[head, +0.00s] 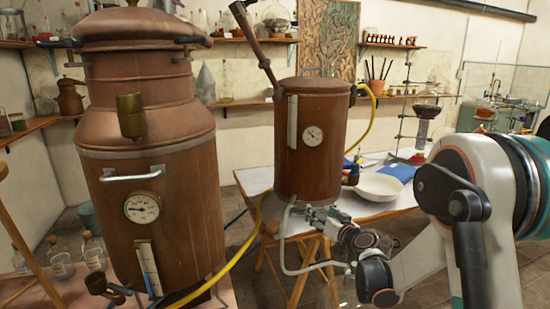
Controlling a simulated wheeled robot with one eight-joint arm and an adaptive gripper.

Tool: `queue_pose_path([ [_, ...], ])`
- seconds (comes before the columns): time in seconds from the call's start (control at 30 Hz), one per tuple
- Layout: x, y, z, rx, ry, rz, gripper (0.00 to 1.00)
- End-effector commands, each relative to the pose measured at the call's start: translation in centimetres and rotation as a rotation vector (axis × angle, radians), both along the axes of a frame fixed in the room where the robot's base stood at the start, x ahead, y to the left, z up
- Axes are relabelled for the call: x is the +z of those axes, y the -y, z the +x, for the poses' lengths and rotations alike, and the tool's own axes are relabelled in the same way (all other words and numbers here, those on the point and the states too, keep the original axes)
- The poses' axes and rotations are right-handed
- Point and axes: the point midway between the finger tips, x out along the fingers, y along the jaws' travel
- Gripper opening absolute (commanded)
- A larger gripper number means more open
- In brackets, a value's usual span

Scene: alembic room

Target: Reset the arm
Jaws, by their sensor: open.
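My arm (465,205) comes in from the right edge, white and grey with dark joints and teal bands. It bends down to a low joint and then back up and left. My gripper (312,214) is at its end, small in the picture, in front of the table edge and just below the smaller copper vessel (312,165). It is open, and I see nothing held in it. I cannot tell whether it touches the pale bent pipe (287,225) beside it.
A large copper still (165,200) fills the left. A yellow hose (245,258) runs between the vessels. A white table (375,209) holds a white bowl (378,187) and a blue item (400,173). Shelves (240,102) with glassware line the wall. Corked bottles (62,265) stand low at left.

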Motion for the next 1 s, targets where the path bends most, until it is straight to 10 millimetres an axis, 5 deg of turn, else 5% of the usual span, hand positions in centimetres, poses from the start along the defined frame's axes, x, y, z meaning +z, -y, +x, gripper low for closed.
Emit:
queue_pose_path([
  [0.2, 4.8, -1.7, -4.7, 0.052, -0.093, -0.046, 0.69],
  [0.5, 8.7, -2.8, -12.9, 0.085, -0.242, -0.116, 0.69],
  [1.0, 9.3, -1.1, -29.6, 0.030, -0.511, -0.247, 0.69],
])
